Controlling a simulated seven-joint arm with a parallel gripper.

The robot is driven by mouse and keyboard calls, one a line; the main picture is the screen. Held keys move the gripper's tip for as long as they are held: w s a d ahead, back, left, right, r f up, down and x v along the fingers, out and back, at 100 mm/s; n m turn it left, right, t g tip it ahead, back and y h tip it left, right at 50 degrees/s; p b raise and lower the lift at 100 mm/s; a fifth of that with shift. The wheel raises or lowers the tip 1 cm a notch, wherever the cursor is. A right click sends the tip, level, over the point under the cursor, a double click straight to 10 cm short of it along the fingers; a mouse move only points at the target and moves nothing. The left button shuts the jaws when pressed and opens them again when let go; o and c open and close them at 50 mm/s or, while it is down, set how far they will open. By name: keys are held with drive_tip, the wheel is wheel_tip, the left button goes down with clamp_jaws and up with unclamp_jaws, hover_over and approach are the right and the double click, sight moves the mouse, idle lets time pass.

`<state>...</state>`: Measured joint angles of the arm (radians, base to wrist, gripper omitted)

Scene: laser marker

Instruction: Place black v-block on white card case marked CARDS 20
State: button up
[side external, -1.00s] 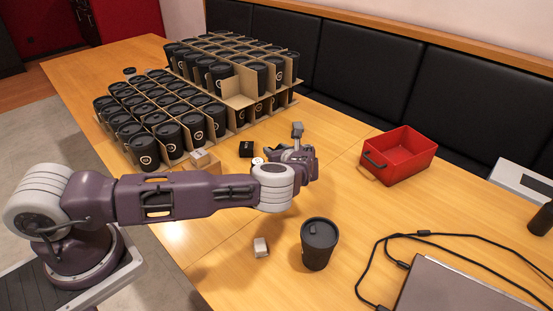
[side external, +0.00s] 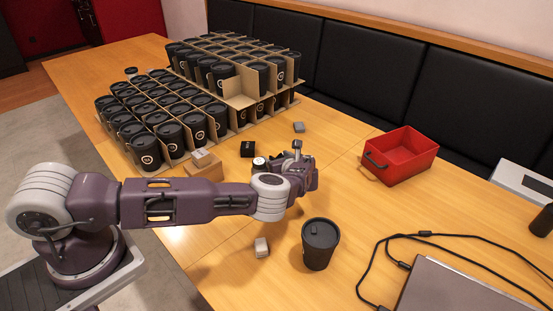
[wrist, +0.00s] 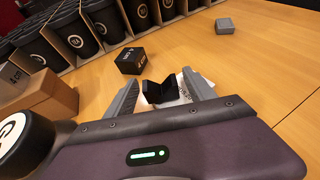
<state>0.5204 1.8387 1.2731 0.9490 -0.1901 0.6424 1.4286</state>
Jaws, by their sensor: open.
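The black v-block (wrist: 160,92) sits between the fingers of my gripper (wrist: 160,95) in the wrist view, notch facing up. A white case (wrist: 182,97) with dark print shows beneath and beside it, and the block appears to rest on it. The print is too small to read. My gripper is open, with a finger on each side of the block; I cannot tell whether either touches it. In the side view, my gripper (side external: 297,155) is low over the table and largely hides the block and case.
A small black box (wrist: 131,61) stands just beyond, with a grey block (wrist: 224,26) farther right. A cardboard box (side external: 203,167) and a white-capped bottle (side external: 259,164) are left of my gripper. A black cup (side external: 320,244) and red crate (side external: 400,158) stand right. Cup racks fill the back left.

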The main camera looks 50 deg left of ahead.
drive_tip(key=v, duration=1.2)
drive_tip(key=shift+r, duration=0.15)
drive_tip(key=s+a+r+n+h, duration=0.2)
drive_tip(key=s+r+n+h, duration=0.15)
drive_tip(key=r+n, duration=0.45)
drive_tip(key=s+a+r+n+h, duration=0.25)
drive_tip(key=s+r+n, duration=0.2)
drive_tip(key=r, duration=0.65)
drive_tip(key=s+a+r+n+h, duration=0.1)
drive_tip(key=s+r+n+h, duration=0.25)
drive_tip(key=r+n, duration=0.5)
drive_tip(key=s+d+r+h, duration=0.1)
drive_tip(key=s+d+r, duration=0.2)
drive_tip(key=s, duration=0.3)
drive_tip(key=s+d+r+n+h, duration=0.1)
drive_tip(key=s+d+r, duration=0.15)
drive_tip(key=s, duration=0.25)
drive_tip(key=s+d+r+h, duration=0.2)
drive_tip(key=s+d, duration=0.2)
drive_tip(key=s, duration=0.2)
drive_tip(key=s+d+f, duration=0.3)
drive_tip(key=s, duration=0.7)
drive_tip(key=shift+d+f+n+y, duration=0.2)
drive_tip(key=shift+n+y, duration=0.1)
drive_tip(key=shift+y, duration=0.15)
